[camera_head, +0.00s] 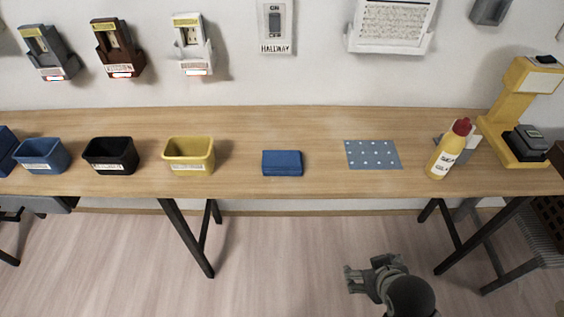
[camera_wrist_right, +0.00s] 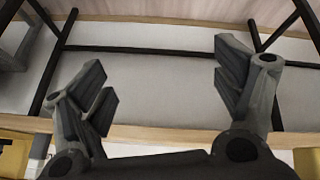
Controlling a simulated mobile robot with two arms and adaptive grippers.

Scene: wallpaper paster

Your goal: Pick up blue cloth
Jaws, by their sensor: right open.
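The blue cloth (camera_head: 282,163) lies folded in a flat block on the wooden table, near the middle in the head view. My right gripper (camera_head: 352,279) is in front of the table and off its front edge, to the right of the cloth and apart from it. Its two fingers are spread and empty, as the right wrist view (camera_wrist_right: 165,90) also shows. The cloth is not visible in the right wrist view. My left gripper is not in view.
The wooden table (camera_head: 240,185) carries blue (camera_head: 42,155), black (camera_head: 110,154) and yellow (camera_head: 190,154) bins on the left. A dotted blue sheet (camera_head: 372,155), a glue bottle (camera_head: 448,150) and a yellow machine (camera_head: 515,115) stand right. Table around the cloth is clear.

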